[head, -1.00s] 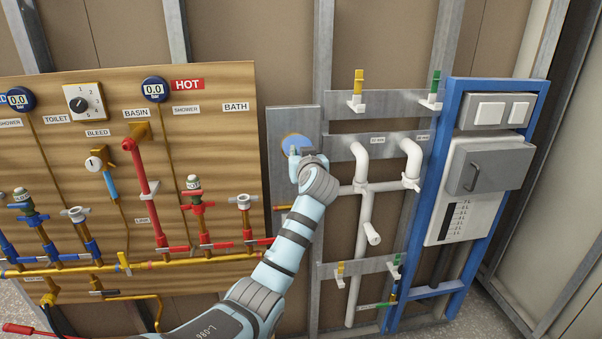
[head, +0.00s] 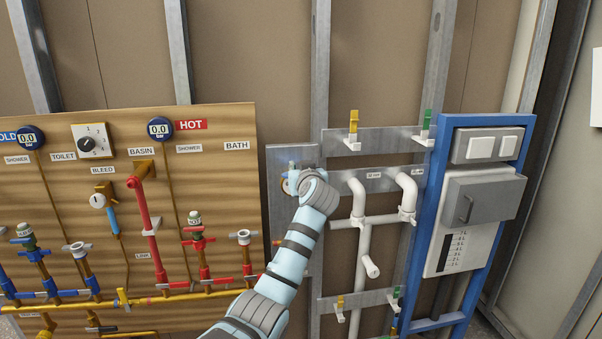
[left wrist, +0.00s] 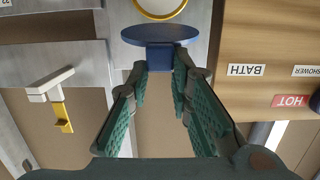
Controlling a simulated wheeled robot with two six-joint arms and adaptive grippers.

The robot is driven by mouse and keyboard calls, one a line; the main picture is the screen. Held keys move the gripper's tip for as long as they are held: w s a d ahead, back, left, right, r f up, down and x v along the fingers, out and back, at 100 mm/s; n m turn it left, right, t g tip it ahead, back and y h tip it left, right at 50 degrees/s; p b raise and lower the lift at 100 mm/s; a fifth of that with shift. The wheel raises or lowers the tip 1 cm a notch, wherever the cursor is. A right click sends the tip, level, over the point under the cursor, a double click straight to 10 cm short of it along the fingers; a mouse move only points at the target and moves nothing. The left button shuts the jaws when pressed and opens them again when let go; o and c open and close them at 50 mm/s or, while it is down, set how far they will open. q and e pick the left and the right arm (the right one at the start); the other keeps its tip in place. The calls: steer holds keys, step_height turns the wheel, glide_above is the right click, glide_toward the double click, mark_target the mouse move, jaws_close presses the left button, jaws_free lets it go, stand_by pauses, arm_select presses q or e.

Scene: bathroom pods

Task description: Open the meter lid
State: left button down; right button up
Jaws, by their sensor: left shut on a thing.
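The meter (head: 284,187) is on a grey metal plate left of the white pipes. In the left wrist view its gold-rimmed round face (left wrist: 160,6) shows at the top edge, partly cut off. The round blue lid (left wrist: 160,33) stands away from the face and looks nearly edge-on. My left gripper (left wrist: 160,72) is shut on the blue tab of the lid, with a finger on each side. In the head view my left gripper (head: 296,178) is at the plate and hides part of the meter and lid.
A wooden board (head: 110,215) with red and blue pipes and valves is at the left. White pipes (head: 362,235) on metal rails stand close on the right. A blue frame (head: 432,215) with a grey box (head: 478,202) is farther right.

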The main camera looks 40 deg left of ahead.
arm_select(q)
steer(key=c, duration=1.8)
jaws_free()
steer(key=o, duration=0.4)
steer(key=shift+w+a+f, duration=0.15)
steer(key=shift+c, duration=0.2)
steer(key=shift+w+a+f, duration=0.2)
steer(key=shift+f, duration=0.05)
steer(key=v, duration=1.2)
